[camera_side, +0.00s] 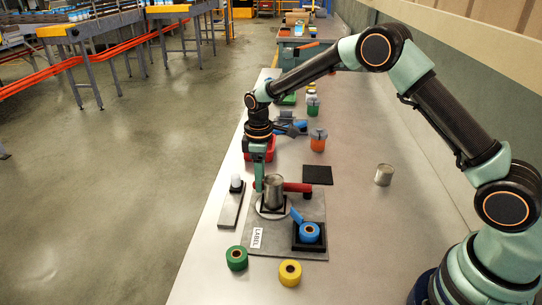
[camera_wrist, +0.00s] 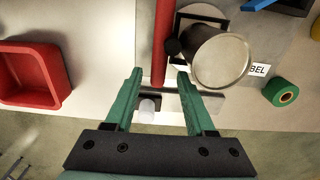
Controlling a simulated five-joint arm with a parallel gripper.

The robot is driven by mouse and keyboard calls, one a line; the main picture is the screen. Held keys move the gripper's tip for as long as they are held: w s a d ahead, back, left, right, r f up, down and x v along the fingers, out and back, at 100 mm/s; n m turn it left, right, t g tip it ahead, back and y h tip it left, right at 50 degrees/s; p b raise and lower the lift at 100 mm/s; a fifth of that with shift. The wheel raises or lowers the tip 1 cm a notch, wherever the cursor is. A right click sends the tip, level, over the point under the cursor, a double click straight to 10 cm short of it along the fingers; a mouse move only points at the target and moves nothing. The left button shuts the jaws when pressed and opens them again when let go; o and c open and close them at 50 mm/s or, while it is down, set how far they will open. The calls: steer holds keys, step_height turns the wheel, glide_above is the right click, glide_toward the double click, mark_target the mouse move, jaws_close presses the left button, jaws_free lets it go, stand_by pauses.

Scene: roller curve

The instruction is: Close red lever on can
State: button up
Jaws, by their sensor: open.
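A metal can (camera_side: 273,190) stands upright on a dark square and pale round plate of the grey base board (camera_side: 316,212). In the wrist view the can (camera_wrist: 221,61) is just right of my fingers. A red lever (camera_side: 297,187) runs beside the can, partly hidden behind it in the side view. In the wrist view the red lever (camera_wrist: 162,40) reaches down from the top edge, its end between my green fingers. My gripper (camera_wrist: 160,73) is open, with a finger on each side of the lever and no clear contact. In the side view my gripper (camera_side: 259,184) points down beside the can.
Green (camera_side: 236,258) and yellow (camera_side: 290,272) rolls lie in front. A grey strip with a white knob (camera_side: 233,203) lies left. A red bin (camera_wrist: 33,75) stands nearby. Another can (camera_side: 384,175) stands right.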

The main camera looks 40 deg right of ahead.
step_height(320, 180, up, 11)
steer(key=shift+r, duration=0.2)
stand_by(0.6)
steer(key=s+d+r+m+t, duration=0.3)
steer(key=s+d+r+m, duration=0.1)
steer(key=s+r, duration=0.65)
steer(key=s+d+m+t, duration=0.2)
steer(key=s+m, duration=0.3)
steer(key=s, duration=0.7)
steer(key=shift+d+f+t, duration=0.15)
steer(key=shift+f+t, duration=0.15)
steer(key=shift+f, duration=0.15)
